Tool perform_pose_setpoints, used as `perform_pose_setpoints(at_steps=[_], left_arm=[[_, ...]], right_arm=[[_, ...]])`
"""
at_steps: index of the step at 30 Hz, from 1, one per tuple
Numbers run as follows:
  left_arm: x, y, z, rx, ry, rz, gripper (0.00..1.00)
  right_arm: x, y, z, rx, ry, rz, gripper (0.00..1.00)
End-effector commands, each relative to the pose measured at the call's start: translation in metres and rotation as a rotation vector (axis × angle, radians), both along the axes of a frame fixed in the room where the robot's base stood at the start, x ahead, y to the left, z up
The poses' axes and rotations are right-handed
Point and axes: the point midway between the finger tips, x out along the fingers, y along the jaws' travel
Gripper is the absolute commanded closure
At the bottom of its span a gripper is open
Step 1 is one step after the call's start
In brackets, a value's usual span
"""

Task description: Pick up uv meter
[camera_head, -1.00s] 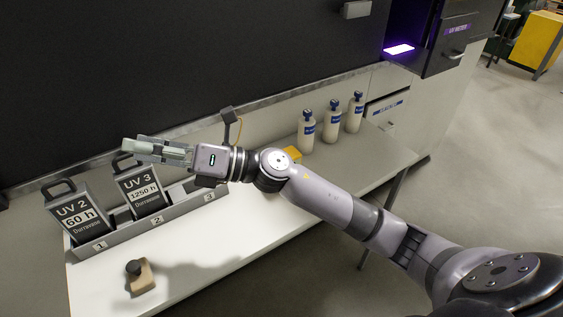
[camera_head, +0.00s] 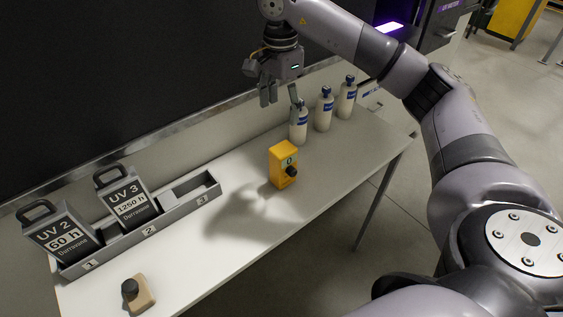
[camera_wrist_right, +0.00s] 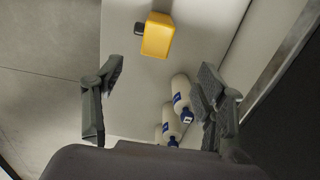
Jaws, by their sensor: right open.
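The yellow box-shaped device with a black knob, which I take to be the uv meter (camera_head: 283,164), stands upright on the white table. In the right wrist view the yellow device (camera_wrist_right: 158,35) lies near the top, ahead of the fingers. My right gripper (camera_head: 280,97) is open and empty, pointing down above the back of the table, behind and above the device. In the right wrist view its fingers (camera_wrist_right: 162,76) are spread wide, with the device beyond them and not touching. My left gripper is not seen.
Several white bottles with blue labels (camera_head: 323,112) stand behind the device, close below my right gripper. A grey tray (camera_head: 184,213) holds the UV 2 (camera_head: 62,240) and UV 3 (camera_head: 124,202) cases; slot 3 is empty. A wooden block with a black knob (camera_head: 139,294) lies in front.

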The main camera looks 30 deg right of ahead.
Motion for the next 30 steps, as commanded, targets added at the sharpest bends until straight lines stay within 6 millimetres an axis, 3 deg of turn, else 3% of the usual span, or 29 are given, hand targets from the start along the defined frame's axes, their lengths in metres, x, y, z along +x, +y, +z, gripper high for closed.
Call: perform_pose_setpoints(at_steps=[12, 20, 25, 30], left_arm=[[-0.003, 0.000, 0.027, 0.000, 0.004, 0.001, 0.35], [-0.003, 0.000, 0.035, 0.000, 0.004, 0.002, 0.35], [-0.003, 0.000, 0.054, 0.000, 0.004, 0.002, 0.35], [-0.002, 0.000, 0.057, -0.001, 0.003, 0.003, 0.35]], right_arm=[[-0.001, 0.000, -0.084, 0.003, 0.004, 0.000, 0.35], [-0.002, 0.000, -0.103, 0.004, 0.003, 0.000, 0.35], [-0.006, -0.004, -0.126, 0.004, 0.005, 0.000, 0.35], [-0.005, -0.003, -0.147, 0.005, 0.001, 0.000, 0.35]])
